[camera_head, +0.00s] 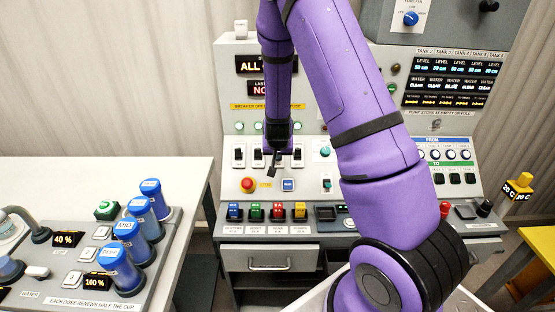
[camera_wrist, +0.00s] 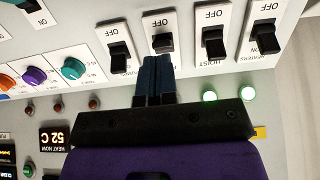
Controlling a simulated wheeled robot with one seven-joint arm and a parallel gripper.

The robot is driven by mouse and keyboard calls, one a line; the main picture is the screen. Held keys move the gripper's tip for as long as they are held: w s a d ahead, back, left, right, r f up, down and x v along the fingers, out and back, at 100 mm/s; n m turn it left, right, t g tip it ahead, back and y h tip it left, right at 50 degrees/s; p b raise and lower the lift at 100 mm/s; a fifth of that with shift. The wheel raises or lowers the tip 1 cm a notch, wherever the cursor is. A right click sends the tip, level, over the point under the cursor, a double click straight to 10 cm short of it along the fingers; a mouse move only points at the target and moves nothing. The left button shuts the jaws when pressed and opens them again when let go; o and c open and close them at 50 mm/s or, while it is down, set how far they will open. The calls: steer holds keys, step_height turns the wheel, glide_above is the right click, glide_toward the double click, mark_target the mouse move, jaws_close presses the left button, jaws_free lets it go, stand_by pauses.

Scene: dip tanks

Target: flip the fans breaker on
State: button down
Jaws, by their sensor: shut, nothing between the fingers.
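A row of black-levered breaker switches on white plates marked OFF runs along the grey panel. In the wrist view, the hoist breaker (camera_wrist: 213,45) and heaters breaker (camera_wrist: 265,40) are right of my fingers. My gripper (camera_wrist: 155,62) is shut and empty, its fingertips at the lever of the third breaker (camera_wrist: 163,42). They look close to or touching it; I cannot tell which. My fingers hide that plate's name, so I cannot read whether it is the fans breaker. Its lever looks shorter than its neighbours'. In the head view my gripper (camera_head: 275,166) is in front of the breaker row.
Two green lamps (camera_wrist: 229,95) glow by the hoist and heaters breakers. A red stop button (camera_head: 248,184) and a blue switch (camera_head: 288,185) are just below my gripper. Coloured rockers (camera_head: 267,212) line the panel's lower edge. A side table (camera_head: 170,170) stands left.

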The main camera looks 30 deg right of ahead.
steer(key=shift+s+a+r, duration=0.15)
steer(key=shift+s+r, duration=0.05)
steer(key=shift+r, duration=0.7)
steer(key=shift+s+a+r, duration=0.1)
steer(key=shift+s+r, duration=0.15)
steer(key=shift+r, duration=0.7)
steer(key=shift+s+a+r, duration=0.15)
steer(key=shift+s+r, duration=0.05)
steer(key=shift+r, duration=0.7)
steer(key=s+a+r+n+y, duration=0.2)
steer(key=s+a+r, duration=0.3)
steer(key=r, duration=0.5)
steer(key=s+a+r+n+y, duration=0.1)
steer(key=s+a+r+y, duration=0.1)
steer(key=s+a+r, duration=0.5)
steer(key=s+a+r+n, duration=0.1)
steer(key=s+r, duration=0.4)
steer(key=s, duration=0.5)
steer(key=s+r+n, duration=0.2)
steer(key=s+r, duration=0.4)
steer(key=s, duration=0.4)
steer(key=shift+a+r+n, duration=0.3)
steer(key=shift+a+n, duration=0.05)
steer(key=shift+n, duration=0.05)
